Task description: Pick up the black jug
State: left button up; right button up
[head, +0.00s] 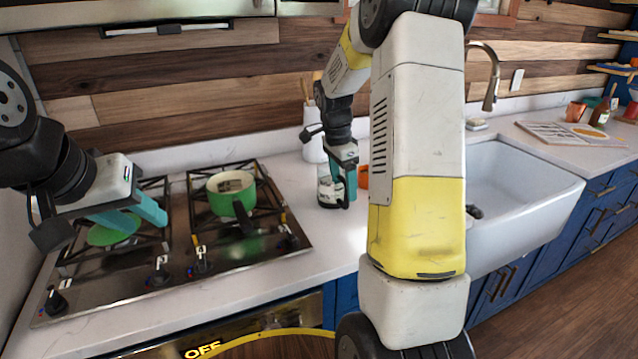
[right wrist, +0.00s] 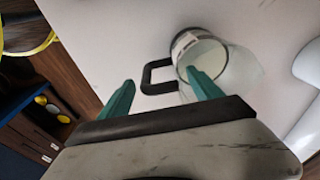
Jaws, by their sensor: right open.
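The jug (head: 326,186) stands upright on the white counter, right of the stove. It looks clear with a dark band and a black handle, not black all over. In the right wrist view, the jug (right wrist: 186,45) shows its open mouth, and its black handle points left, between my fingers. My right gripper (head: 344,188) is open and reaches down at the jug. One finger overlaps the jug's mouth in the right wrist view; I cannot tell whether it touches. My left gripper (head: 140,214) hangs over the stove's left part, its teal fingers apart and empty.
A green pot (head: 232,193) stands on the stove (head: 180,240). A green round thing (head: 112,230) lies on a left burner. A white utensil holder (head: 313,140) stands behind the jug, an orange thing (head: 363,177) beside it. The white sink (head: 520,200) is to the right.

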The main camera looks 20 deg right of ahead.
aim_at(345, 195)
jog(key=f, duration=0.4)
jog(key=shift+s+d+f, duration=0.1)
jog(key=shift+d, duration=0.2)
grip_shut()
